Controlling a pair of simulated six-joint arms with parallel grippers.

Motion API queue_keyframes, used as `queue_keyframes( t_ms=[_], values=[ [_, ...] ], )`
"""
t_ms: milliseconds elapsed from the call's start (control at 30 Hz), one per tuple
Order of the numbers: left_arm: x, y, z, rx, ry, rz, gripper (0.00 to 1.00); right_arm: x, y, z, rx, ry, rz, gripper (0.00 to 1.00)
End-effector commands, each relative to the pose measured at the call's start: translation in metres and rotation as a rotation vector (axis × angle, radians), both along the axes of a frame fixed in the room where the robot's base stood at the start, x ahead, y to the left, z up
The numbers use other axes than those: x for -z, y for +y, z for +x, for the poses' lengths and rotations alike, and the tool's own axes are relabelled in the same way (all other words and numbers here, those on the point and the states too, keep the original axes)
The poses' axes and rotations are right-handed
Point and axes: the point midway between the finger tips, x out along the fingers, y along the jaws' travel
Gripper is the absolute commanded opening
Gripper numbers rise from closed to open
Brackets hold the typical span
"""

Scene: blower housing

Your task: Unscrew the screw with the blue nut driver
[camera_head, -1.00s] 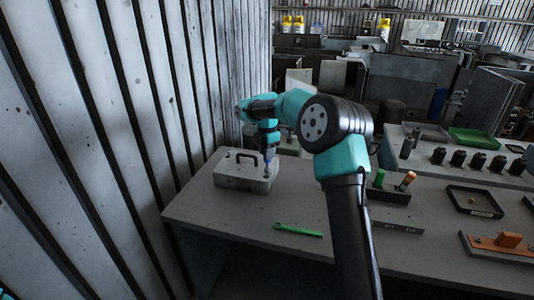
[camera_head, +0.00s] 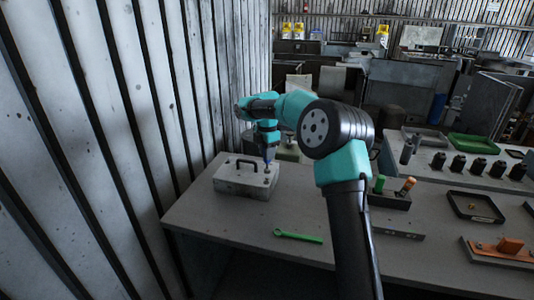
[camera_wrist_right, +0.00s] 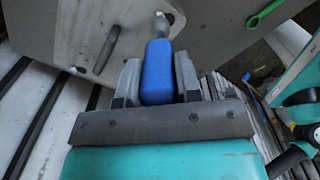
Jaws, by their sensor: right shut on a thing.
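The blue nut driver (camera_wrist_right: 157,72) is held between the fingers of my right gripper (camera_wrist_right: 158,80) in the right wrist view, its shaft pointing at the housing. In the head view the driver (camera_head: 267,157) stands roughly upright over the right part of the grey blower housing (camera_head: 238,188), below my right gripper (camera_head: 267,145). The housing has a black handle on top and also shows in the right wrist view (camera_wrist_right: 205,40). The screw is too small or hidden to make out at the driver's tip. My left gripper is not in view.
A green wrench (camera_head: 298,236) lies on the grey table (camera_head: 215,222) in front of the housing. A holder with green and orange handles (camera_head: 392,197) stands right of my arm. A dark tray (camera_head: 476,206) and an orange tool (camera_head: 508,247) lie farther right. A ribbed wall stands close on the left.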

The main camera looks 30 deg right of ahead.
Motion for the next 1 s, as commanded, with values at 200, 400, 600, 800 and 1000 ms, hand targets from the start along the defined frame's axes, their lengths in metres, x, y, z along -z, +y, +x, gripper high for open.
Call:
queue_keyframes(
  t_ms=[200,400,600,800,1000],
  values=[
    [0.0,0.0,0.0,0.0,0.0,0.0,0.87,-0.002,0.0,0.0,0.0,-0.001,0.0,0.03],
    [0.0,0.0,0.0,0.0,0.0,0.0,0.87,-0.017,0.0,0.0,0.0,-0.002,0.0,0.03],
    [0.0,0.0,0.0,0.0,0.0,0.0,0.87,-0.035,0.0,0.001,0.0,-0.003,0.0,0.03],
    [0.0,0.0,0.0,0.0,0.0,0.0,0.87,-0.049,0.0,0.0,0.0,-0.001,0.0,0.03],
    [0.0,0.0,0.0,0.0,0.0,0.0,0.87,-0.05,0.0,0.0,0.0,0.0,0.0,0.03]
  ],
)
